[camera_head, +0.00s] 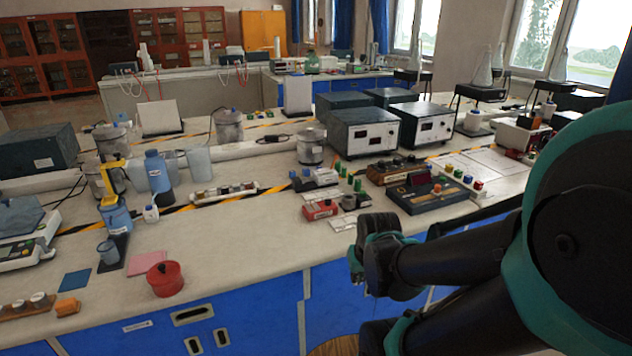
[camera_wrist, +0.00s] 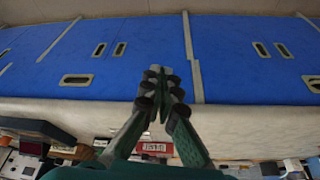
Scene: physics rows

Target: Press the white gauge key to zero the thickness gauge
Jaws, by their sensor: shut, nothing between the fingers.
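A dark console (camera_head: 425,200) with a small red display and several coloured buttons lies on the bench in the head view. A small red box (camera_head: 318,211) with a pale label lies to its left. I cannot tell which device is the thickness gauge, and I cannot make out the white key. My gripper (camera_wrist: 160,74) is shut and empty in the wrist view, in front of the blue cabinet fronts. In the head view, my wrist is at the bench's front edge, close to the red box and console; the fingertips are hard to make out there.
The bench top (camera_head: 240,245) is clear at front centre. A red lidded pot (camera_head: 165,279) stands front left. A blue bottle (camera_head: 157,172) and beakers stand at left. Blue cabinets (camera_head: 255,317) are below the edge.

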